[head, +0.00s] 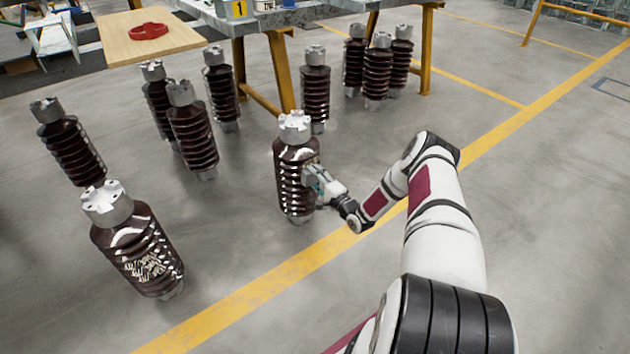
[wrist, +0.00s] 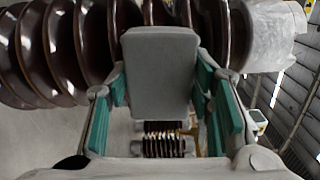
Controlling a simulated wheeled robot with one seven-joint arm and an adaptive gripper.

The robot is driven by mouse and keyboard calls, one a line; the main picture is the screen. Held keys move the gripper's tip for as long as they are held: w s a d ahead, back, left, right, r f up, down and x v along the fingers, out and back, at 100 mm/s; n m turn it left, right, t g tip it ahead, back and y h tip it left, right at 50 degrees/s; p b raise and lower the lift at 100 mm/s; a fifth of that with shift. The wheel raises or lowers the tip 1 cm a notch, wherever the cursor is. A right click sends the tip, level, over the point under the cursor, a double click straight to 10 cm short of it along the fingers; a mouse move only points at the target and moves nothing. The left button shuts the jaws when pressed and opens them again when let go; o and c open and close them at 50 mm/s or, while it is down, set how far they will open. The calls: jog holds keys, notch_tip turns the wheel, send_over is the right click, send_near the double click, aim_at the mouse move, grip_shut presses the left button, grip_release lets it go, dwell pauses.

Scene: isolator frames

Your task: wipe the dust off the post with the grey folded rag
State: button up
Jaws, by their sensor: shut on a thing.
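A brown ribbed post (head: 290,160) with a pale metal cap stands upright on the floor in the middle of the head view. My gripper (head: 318,184) is at its right side, about mid-height. In the wrist view my gripper (wrist: 160,95) is shut on the grey folded rag (wrist: 160,72), held between its teal pads. The same post (wrist: 60,45) lies across the top of the wrist view, behind the rag, with its cap at the right. The rag is at or very near the ribs; contact is hidden. I cannot tell dust from bright reflections on this post.
A similar post (head: 140,255) with pale marks stands at front left. Several more stand behind and left. A grey workbench (head: 290,17) with yellow legs is at the back. A wooden board (head: 120,45) holds a red ring (head: 148,31). The floor at right is clear.

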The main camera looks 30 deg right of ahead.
aim_at(309, 160)
jog(key=shift+r+p, duration=1.15)
jog(key=shift+r, duration=1.85)
notch_tip(309, 160, down, 4)
jog(key=b, duration=0.4)
jog(key=shift+w+r+b, duration=0.1)
jog(key=shift+w+b, duration=0.05)
jog(key=shift+b, duration=0.15)
notch_tip(309, 160, down, 7)
jog(key=shift+s, duration=0.2)
jog(key=shift+r, duration=0.15)
jog(key=shift+w+r+p, duration=0.15)
jog(key=shift+r+p, duration=0.95)
jog(key=shift+r, duration=1.55)
jog(key=shift+w+r+p, duration=0.1)
jog(key=shift+r+p, duration=0.95)
jog(key=shift+r, duration=1.6)
notch_tip(309, 160, down, 4)
jog(key=b, duration=0.4)
jog(key=shift+s, duration=0.15)
jog(key=shift+f, duration=3.4)
jog(key=shift+r+p, duration=0.65)
jog(key=shift+r, duration=1.35)
jog(key=shift+r+p, duration=0.75)
jog(key=shift+r, duration=0.9)
